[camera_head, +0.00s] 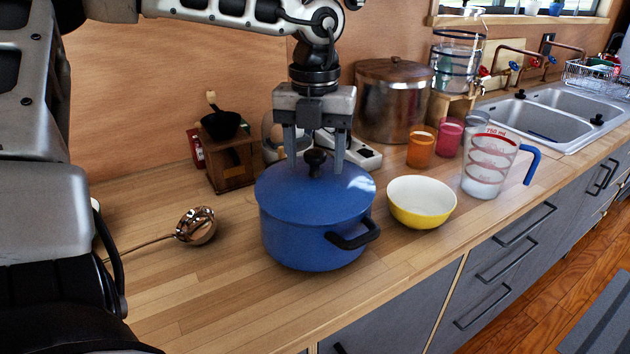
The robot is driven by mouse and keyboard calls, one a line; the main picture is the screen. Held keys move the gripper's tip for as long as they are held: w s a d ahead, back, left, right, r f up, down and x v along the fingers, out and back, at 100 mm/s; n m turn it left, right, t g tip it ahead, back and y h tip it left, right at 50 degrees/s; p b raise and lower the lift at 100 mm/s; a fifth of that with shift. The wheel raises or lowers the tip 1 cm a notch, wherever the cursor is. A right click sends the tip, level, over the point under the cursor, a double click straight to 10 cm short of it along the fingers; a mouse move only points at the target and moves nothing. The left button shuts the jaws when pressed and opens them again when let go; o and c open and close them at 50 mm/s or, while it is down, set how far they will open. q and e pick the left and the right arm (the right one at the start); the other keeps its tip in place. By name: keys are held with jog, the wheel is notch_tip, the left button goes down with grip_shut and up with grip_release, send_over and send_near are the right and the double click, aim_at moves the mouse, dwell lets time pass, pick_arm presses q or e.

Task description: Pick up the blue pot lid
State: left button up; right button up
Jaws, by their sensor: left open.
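A blue pot (300,240) with a black side handle stands on the wooden counter at the centre of the head view. The blue pot lid (290,197) sits on top of it, with a black knob (316,160) at its middle. My left gripper (315,168) points straight down over the lid. Its fingers are apart, one on each side of the knob. I cannot tell whether the fingers touch the knob or the lid. My right gripper is not in view.
A yellow bowl (421,219) and a measuring jug (488,165) stand right of the pot. A ladle (195,226) lies to its left. Behind are a coffee grinder (228,160), a metal pot (389,110) and orange (420,151) and pink cups (449,138).

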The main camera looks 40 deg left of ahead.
pick_arm(q)
grip_shut()
jog(key=shift+r, duration=0.15)
